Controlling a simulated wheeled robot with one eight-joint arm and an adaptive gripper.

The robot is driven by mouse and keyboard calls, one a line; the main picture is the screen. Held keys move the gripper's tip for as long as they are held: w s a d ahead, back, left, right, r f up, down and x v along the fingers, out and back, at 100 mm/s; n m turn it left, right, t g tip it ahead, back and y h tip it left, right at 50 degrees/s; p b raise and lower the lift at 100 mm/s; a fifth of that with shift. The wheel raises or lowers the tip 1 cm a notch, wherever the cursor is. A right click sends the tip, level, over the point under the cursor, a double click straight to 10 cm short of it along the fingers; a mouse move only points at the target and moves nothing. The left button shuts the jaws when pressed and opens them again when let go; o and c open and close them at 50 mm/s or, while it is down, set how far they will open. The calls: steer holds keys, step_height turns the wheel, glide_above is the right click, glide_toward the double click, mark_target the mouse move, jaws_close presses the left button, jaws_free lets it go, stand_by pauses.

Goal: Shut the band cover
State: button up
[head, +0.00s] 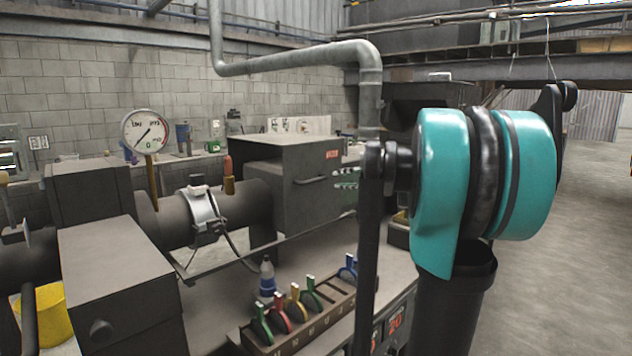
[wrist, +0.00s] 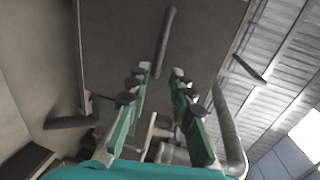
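A dark grey box-shaped cover (head: 295,185) with a small red label sits over the barrel right of the silver band (head: 204,210); I take it for the band cover. A bar handle is on its right-hand face. In the wrist view a flat grey panel (wrist: 115,35) fills the upper middle, with a bar handle (wrist: 165,42) on it. My gripper (wrist: 161,75) is open and empty, its green fingers apart on either side of the handle's lower end. I cannot tell the depth gap. In the head view its fingers (head: 347,180) show beside the cover's right face, partly hidden by my arm.
A rack (head: 300,323) of coloured-handled tools and a small bottle (head: 267,279) stand on the bench in front. A gauge (head: 145,131) rises at left, with a yellow bucket (head: 46,312) below left. A thick pipe (head: 300,60) hangs above. The floor at right is clear.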

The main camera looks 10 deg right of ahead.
mark_target(319, 180)
steer(key=x, duration=1.1)
steer(key=shift+w+a+f, duration=0.1)
steer(key=shift+w+a, duration=0.15)
steer(key=shift+w, duration=0.05)
steer(key=shift+c, duration=0.5)
jaws_close()
